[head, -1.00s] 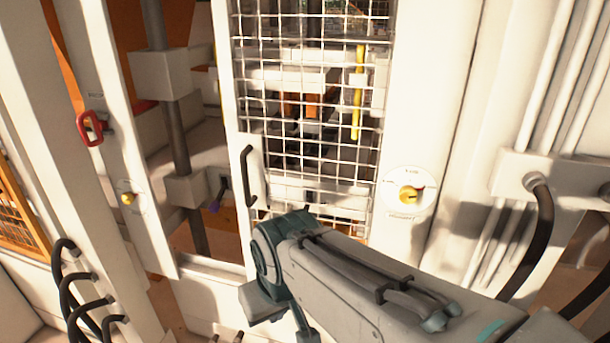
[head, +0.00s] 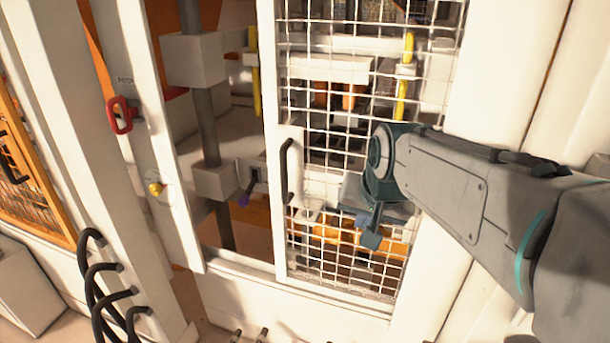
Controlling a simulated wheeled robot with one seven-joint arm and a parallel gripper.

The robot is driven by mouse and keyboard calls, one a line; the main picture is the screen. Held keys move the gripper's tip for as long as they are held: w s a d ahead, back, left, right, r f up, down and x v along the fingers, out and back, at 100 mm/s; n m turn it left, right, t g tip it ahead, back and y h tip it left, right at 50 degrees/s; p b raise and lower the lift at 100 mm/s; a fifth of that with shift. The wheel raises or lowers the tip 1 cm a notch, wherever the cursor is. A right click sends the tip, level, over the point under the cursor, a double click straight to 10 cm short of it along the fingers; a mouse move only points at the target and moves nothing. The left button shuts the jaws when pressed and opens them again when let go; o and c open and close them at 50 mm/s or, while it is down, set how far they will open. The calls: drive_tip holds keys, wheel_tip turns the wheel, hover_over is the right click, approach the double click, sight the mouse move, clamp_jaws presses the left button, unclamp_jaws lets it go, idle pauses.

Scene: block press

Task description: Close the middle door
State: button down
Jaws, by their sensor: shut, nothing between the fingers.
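The middle door (head: 278,230) is a white-framed panel with wire mesh and a black vertical handle (head: 287,172) on its left side. A gap shows between the door's left edge and the white panel to its left, and the inside of the press shows through it. My gripper (head: 369,238) is shut and empty, in front of the lower mesh, to the right of the handle and below it. It appears apart from the handle; I cannot tell whether it touches the mesh. My arm hides the door's right part.
Black hoses (head: 95,270) curve at lower left. A grey column (head: 205,125) and a purple-tipped lever (head: 245,198) show in the gap. An orange mesh panel (head: 30,180) stands far left.

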drive_tip(key=w+a+r+m+t+y+b, duration=0.15)
drive_tip(key=w+a+r, duration=0.25)
drive_tip(key=w+a, duration=0.55)
drive_tip(key=w+a+r+p+x, duration=0.1)
drive_tip(key=a+p+x, duration=0.1)
drive_tip(key=x, duration=1)
drive_tip(key=shift+w+r+p, duration=0.2)
drive_tip(key=shift+w+p, duration=0.2)
drive_tip(key=shift+p, duration=0.5)
drive_tip(key=shift+m, duration=0.25)
